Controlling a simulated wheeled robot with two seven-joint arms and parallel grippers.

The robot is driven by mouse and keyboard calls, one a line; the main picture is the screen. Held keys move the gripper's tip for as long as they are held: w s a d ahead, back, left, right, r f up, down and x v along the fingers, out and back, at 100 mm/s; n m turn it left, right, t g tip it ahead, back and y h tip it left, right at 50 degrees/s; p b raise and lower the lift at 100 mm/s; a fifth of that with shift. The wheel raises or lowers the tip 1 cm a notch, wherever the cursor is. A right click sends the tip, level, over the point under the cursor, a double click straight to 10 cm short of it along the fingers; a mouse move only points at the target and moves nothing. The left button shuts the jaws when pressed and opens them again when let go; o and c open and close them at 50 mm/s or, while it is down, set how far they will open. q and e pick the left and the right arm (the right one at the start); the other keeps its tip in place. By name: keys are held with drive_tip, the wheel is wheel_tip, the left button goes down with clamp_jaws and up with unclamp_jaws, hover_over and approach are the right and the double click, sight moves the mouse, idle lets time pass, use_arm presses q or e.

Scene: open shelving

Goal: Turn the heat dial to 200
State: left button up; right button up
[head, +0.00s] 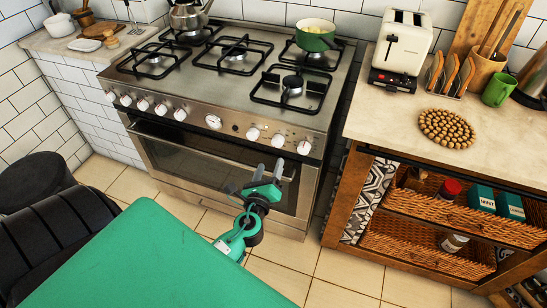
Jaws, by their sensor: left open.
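The stainless steel stove (180,85) stands against the tiled wall, with a row of round white knobs along its front panel. A larger round dial with a gauge-like face (213,121) sits mid-row. To its right are white knobs, the nearest-middle one (252,133), a second (278,140) and a third (304,147). I cannot tell which is the heat dial, and their markings are too small to read. My left gripper (258,180) is open and empty, in front of the oven door and below the right-hand knobs, apart from them. My right gripper is out of view.
A green pot (315,36) and a kettle (188,16) stand on the back burners. The oven handle (210,150) runs across the door below the knobs. A wooden counter (400,120) with a toaster (400,50) stands at right. The tiled floor (345,272) has free room.

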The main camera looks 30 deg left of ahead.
use_arm(q)
drive_tip(key=shift+b+v, duration=0.45)
drive_tip(key=shift+v, duration=2.3)
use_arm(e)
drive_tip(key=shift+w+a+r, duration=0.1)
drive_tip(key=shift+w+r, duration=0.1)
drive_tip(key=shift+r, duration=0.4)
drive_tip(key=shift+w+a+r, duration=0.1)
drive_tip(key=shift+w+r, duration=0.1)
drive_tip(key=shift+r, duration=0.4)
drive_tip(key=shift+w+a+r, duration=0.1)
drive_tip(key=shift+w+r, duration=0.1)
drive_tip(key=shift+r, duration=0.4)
use_arm(q)
drive_tip(key=shift+f, duration=0.1)
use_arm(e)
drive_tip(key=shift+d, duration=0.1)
